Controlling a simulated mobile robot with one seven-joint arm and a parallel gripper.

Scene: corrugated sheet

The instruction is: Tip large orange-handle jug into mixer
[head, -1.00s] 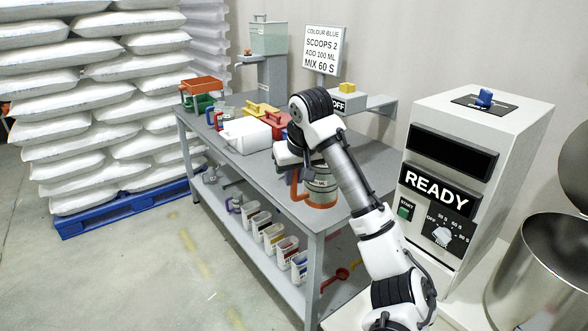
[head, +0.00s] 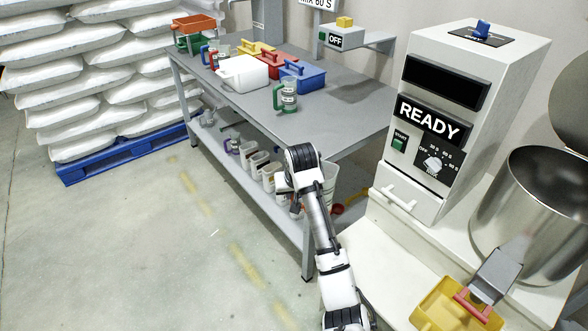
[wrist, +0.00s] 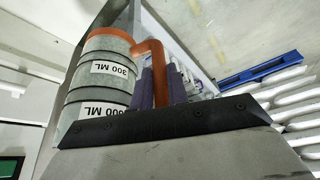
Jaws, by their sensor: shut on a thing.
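In the head view my arm hangs beside the front of the bench, and I cannot clearly tell the jug and jaws there. The mixer's steel bowl (head: 525,215) stands at the right, open at the top, well apart from my arm. The mixer housing (head: 465,120) reads READY.
The bench (head: 340,105) carries a small green-handled jug (head: 287,96) and coloured boxes. Open floor (head: 150,255) lies to the left.

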